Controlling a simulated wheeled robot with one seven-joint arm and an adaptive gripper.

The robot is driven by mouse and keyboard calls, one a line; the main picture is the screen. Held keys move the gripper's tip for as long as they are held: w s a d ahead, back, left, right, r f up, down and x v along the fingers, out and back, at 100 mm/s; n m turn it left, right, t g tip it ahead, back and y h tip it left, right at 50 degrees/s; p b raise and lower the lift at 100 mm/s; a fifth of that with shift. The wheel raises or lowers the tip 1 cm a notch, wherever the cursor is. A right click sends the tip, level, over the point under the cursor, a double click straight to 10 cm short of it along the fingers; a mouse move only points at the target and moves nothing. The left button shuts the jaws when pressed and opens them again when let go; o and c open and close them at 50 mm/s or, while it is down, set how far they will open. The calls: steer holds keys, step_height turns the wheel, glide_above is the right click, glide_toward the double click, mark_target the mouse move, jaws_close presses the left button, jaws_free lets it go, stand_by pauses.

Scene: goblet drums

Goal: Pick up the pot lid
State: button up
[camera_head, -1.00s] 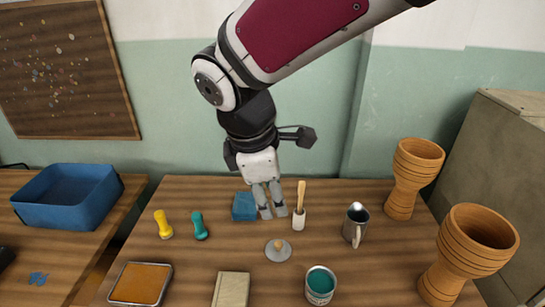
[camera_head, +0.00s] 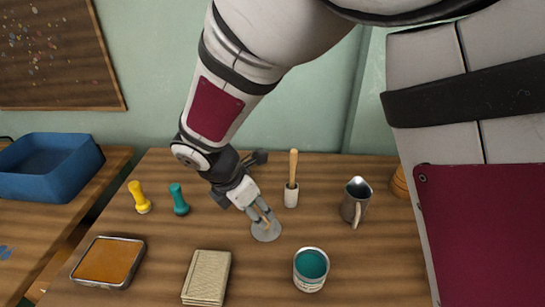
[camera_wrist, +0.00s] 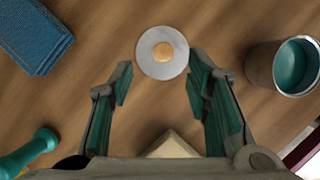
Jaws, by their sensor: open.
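The pot lid (camera_head: 266,231) is a small grey disc with a wooden knob, lying flat on the table. In the wrist view the lid (camera_wrist: 162,53) sits at the top centre, with its round tan knob in its middle. My gripper (camera_head: 262,218) is over the lid in the head view and hides part of it. In the wrist view my gripper (camera_wrist: 160,82) is open and empty, its green-padded fingers apart. The lid shows just beyond the fingertips, lined up with the gap between them. I cannot tell the exact height above it.
A paint can (camera_head: 310,268) stands right of the lid, a book (camera_head: 206,277) front left. A wooden-handled tool (camera_head: 292,180) and metal jug (camera_head: 356,200) stand behind. A blue cloth-like block (camera_wrist: 36,32) lies nearby.

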steer(key=shift+b+x, duration=1.3)
steer(key=shift+x, duration=1.75)
steer(key=shift+s, duration=0.2)
jaws_close()
